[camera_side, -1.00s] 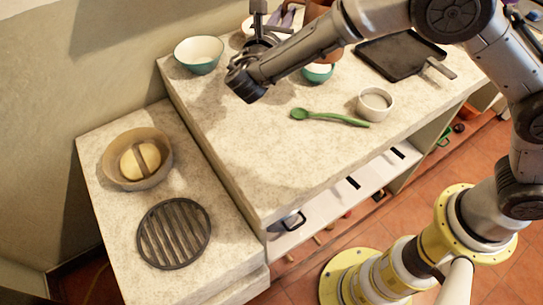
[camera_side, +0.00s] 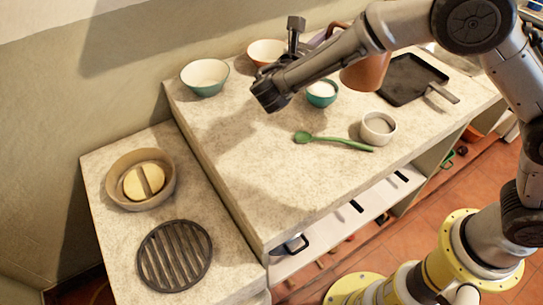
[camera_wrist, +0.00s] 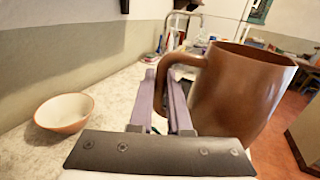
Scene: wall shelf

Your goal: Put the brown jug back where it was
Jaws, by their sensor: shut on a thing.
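The brown jug (camera_wrist: 235,95) fills the right of the wrist view, its handle towards me. My gripper (camera_wrist: 172,88) is shut on the handle, with the pale purple fingers on either side of it. The jug looks roughly upright, and its base is hidden by the gripper body. In the side view the jug (camera_side: 366,74) shows partly behind my arm, between the small teal bowl and the black pan. I cannot tell whether it touches the counter. My fingers are mostly hidden there.
On the counter (camera_side: 235,150) are a teal bowl (camera_side: 204,79), an orange-rimmed bowl (camera_side: 266,50), a small teal bowl (camera_side: 321,95), a white ramekin (camera_side: 378,128), a green spoon (camera_side: 335,141) and a black pan (camera_side: 405,82). The counter's front left is clear. A lower ledge holds a clay dish (camera_side: 118,193) and trivet (camera_side: 175,255).

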